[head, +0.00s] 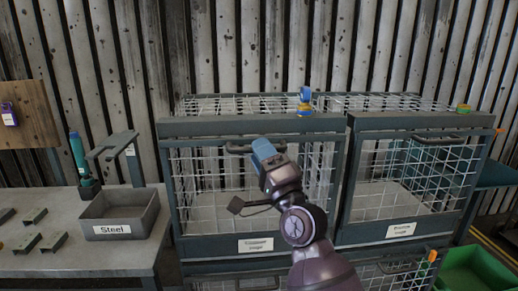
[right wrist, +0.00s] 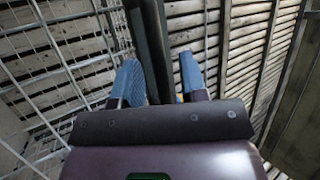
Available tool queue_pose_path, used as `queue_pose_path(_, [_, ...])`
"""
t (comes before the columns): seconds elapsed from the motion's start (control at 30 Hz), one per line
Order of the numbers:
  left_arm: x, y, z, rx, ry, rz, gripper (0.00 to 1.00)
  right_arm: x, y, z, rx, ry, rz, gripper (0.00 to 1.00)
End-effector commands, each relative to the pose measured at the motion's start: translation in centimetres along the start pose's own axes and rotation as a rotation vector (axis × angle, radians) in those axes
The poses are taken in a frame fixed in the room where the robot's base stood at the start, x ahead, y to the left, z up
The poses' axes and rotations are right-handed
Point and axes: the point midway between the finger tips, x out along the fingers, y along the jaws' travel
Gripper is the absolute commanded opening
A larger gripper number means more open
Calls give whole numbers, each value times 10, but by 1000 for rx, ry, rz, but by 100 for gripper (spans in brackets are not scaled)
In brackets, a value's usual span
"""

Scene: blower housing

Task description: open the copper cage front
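Two wire cages stand side by side in the head view. The left cage front (head: 205,168) and the right cage front (head: 412,172) look closed. Their white labels are too blurred to read, so I cannot tell which is the copper cage. A dark handle (head: 236,149) runs along the top of the left front. My right gripper (head: 262,148) is at this handle in the head view, hiding part of it. In the right wrist view its blue fingers (right wrist: 160,75) are apart, with a dark bar (right wrist: 149,35) between or just beyond them; a firm grip is not visible. My left gripper is not in view.
On the left, a grey bench (head: 90,262) carries a bin labelled Steel (head: 120,228) and small metal brackets. A blue and yellow object (head: 305,101) sits on the cage top. More cage fronts show below. A green bin (head: 474,272) is at the lower right.

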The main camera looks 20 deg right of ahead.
Motion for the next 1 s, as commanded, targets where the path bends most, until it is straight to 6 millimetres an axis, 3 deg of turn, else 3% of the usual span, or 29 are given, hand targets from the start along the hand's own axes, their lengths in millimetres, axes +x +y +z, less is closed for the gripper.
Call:
queue_pose_path(0.2, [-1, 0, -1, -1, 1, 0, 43, 13, 0, 0, 1, 0, 0, 39])
queue_pose_path(0.5, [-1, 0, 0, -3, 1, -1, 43, 14, 0, 0, 0, 0, 1, 39])
queue_pose_path(0.77, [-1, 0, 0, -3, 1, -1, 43, 14, 0, 0, 0, 0, 1, 0])
queue_pose_path(1.0, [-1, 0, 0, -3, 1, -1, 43, 14, 1, 0, 0, 0, 1, 0])
